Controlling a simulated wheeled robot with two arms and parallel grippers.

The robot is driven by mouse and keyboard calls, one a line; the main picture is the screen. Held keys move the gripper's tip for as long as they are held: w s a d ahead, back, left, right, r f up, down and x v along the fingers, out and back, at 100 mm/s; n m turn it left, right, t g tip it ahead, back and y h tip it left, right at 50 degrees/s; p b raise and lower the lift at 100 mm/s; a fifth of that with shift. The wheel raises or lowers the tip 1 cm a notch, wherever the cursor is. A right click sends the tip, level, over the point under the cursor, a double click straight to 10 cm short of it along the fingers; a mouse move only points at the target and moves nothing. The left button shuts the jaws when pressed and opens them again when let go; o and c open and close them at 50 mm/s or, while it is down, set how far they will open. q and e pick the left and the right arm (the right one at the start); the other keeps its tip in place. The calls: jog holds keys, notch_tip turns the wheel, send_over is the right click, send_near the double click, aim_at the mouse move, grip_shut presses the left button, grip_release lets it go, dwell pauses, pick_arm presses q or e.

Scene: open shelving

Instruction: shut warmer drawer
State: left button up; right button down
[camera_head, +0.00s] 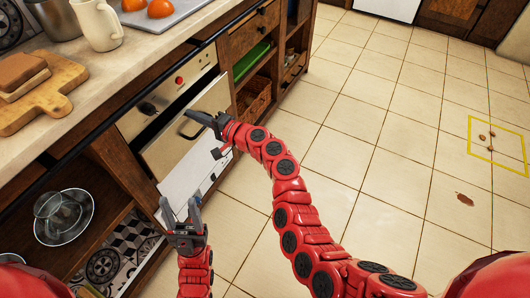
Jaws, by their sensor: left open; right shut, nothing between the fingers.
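The cooker stands in the counter front, with a control panel (180,88) on top. Below it is a cream front panel (166,152), and below that a white lower panel (182,184), likely the warmer drawer front. I cannot tell how far it stands out. My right gripper (190,115) is shut and empty, in front of the cream panel near its upper edge. Whether it touches is unclear. My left gripper (181,208) is open and empty, fingers pointing up, just below and in front of the white panel. The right arm and gripper hide part of the cooker's right side.
The counter above holds a cutting board (42,100) with bread, a white jug (97,25) and a tray (180,10) with orange fruit. Shelves with glass bowls (80,215) and a basket (252,98) flank the cooker.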

aim_at(184, 110)
jog(key=b+x, duration=0.2)
jog(key=x, duration=0.1)
jog(key=shift+w+a+f, duration=0.15)
jog(key=shift+a, duration=0.2)
jog(key=shift+r+b, duration=0.3)
jog(key=shift+r, duration=0.05)
jog(key=shift+d+r, duration=0.1)
